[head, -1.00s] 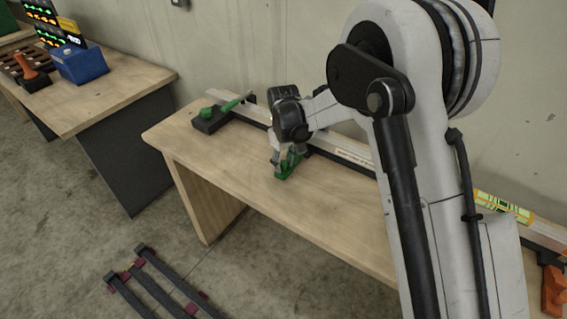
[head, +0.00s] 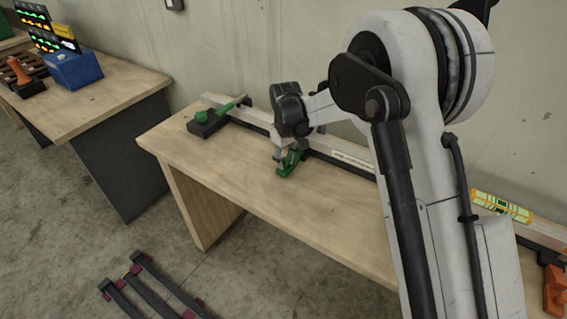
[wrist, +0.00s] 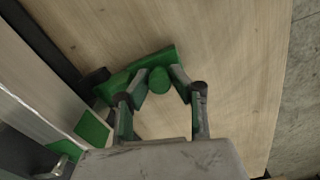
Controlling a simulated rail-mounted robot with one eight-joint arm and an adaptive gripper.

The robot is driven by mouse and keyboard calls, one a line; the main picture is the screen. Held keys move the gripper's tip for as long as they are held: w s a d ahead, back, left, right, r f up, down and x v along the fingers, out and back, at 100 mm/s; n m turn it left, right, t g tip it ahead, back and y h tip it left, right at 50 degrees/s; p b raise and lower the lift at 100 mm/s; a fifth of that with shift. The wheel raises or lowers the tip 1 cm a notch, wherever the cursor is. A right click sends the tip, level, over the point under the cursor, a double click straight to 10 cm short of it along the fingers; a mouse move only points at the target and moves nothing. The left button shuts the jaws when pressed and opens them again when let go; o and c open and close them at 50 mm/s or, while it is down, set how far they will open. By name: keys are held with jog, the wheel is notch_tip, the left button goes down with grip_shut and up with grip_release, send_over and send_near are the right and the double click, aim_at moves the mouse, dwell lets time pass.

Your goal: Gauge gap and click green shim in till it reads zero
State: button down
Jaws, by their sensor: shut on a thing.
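A green shim with a flat plate and round knob (wrist: 158,80) is between my gripper's fingers; its plate (wrist: 168,58) extends beyond them. My gripper (wrist: 160,88) is shut on the knob. In the head view, my gripper (head: 279,158) and the green shim (head: 290,162) are low over the bench, just in front of the long aluminium beam (head: 355,159). In the wrist view, the beam (wrist: 52,85) runs along the left, with a green patch (wrist: 92,131) by it. Whether the shim touches bench or beam is unclear. No gap or reading is legible.
A black block (head: 206,124) with a green knob and lever stands by the beam's left end. A yellow-green level (head: 502,205) lies at right. The front of the wooden bench (head: 245,190) is clear. Another bench at left holds a blue box (head: 76,70). Dark rails (head: 150,285) are on the floor.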

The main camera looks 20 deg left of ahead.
aim_at(285, 159)
jog(key=c, duration=1.5)
grip_release()
jog(key=shift+c, duration=0.2)
notch_tip(285, 159, up, 12)
jog(key=s+d+r+m+t, duration=0.1)
jog(key=s+d+r+m, duration=0.15)
jog(key=d+r, duration=0.35)
jog(key=s+d+r+m+t+y, duration=0.1)
jog(key=s+d+r, duration=0.25)
jog(key=d, duration=0.55)
jog(key=s+d+r+m+t, duration=0.1)
jog(key=s+d+r+m, duration=0.1)
jog(key=s+d+r, duration=0.35)
jog(key=s+d+f+m+t+b, duration=0.1)
jog(key=s+d+f+m+t, duration=0.1)
jog(key=s+d, duration=0.7)
jog(key=s+d+f+m+t+h, duration=0.1)
jog(key=s+d+f+m+t, duration=0.1)
jog(key=s+d, duration=0.7)
jog(key=shift+s+d+f+m+b, duration=0.15)
jog(key=shift+s+f+m+b, duration=0.2)
jog(key=shift+s+f+m, duration=0.45)
